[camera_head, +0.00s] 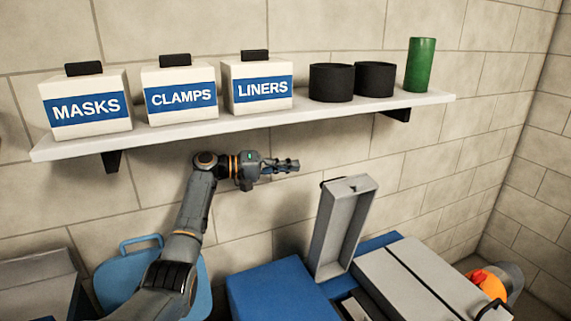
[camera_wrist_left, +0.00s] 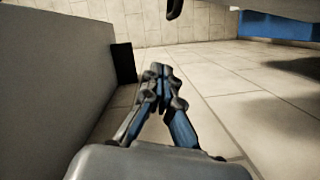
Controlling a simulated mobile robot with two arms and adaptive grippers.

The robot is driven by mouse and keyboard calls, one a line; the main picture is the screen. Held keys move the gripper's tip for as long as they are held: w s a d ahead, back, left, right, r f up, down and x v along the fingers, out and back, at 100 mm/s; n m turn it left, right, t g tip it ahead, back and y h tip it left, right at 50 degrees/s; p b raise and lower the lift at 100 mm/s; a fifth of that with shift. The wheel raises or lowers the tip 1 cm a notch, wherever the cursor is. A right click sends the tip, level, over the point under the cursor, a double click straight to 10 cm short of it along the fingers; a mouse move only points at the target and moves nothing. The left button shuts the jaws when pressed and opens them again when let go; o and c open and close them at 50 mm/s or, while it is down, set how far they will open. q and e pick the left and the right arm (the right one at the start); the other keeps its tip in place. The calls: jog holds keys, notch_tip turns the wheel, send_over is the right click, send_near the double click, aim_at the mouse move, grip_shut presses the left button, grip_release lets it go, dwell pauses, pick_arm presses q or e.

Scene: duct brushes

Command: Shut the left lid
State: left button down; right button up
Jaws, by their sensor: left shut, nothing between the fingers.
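The left lid (camera_head: 340,229) is a grey shallow tray-like panel. It stands open, nearly upright and leaning slightly, above the left part of a grey case (camera_head: 420,280). My left gripper (camera_head: 294,165) is shut and empty, pointing right. It is above and to the left of the lid's top edge, apart from it, below the shelf. In the left wrist view the shut fingers (camera_wrist_left: 158,72) have nothing between them. The grey edge at that view's upper right seems to be the lid (camera_wrist_left: 250,6). My right gripper is not in view.
A wall shelf (camera_head: 240,118) above the gripper carries boxes marked MASKS, CLAMPS and LINERS, two black cylinders (camera_head: 352,82) and a green cylinder (camera_head: 420,65). A blue block (camera_head: 275,288) lies left of the lid. An orange item (camera_head: 487,282) is at the right.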

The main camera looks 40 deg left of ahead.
pick_arm(q)
jog(key=w+d+f+p, duration=0.2)
jog(key=w+d+p, duration=0.1)
jog(key=d, duration=0.4)
jog(key=shift+f+p, duration=0.15)
jog(key=shift+p, duration=0.3)
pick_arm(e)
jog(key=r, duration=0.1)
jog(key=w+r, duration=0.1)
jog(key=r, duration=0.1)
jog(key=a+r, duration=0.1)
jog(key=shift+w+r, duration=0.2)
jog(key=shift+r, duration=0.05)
pick_arm(q)
jog(key=shift+s+d, duration=0.1)
jog(key=shift+d, duration=0.05)
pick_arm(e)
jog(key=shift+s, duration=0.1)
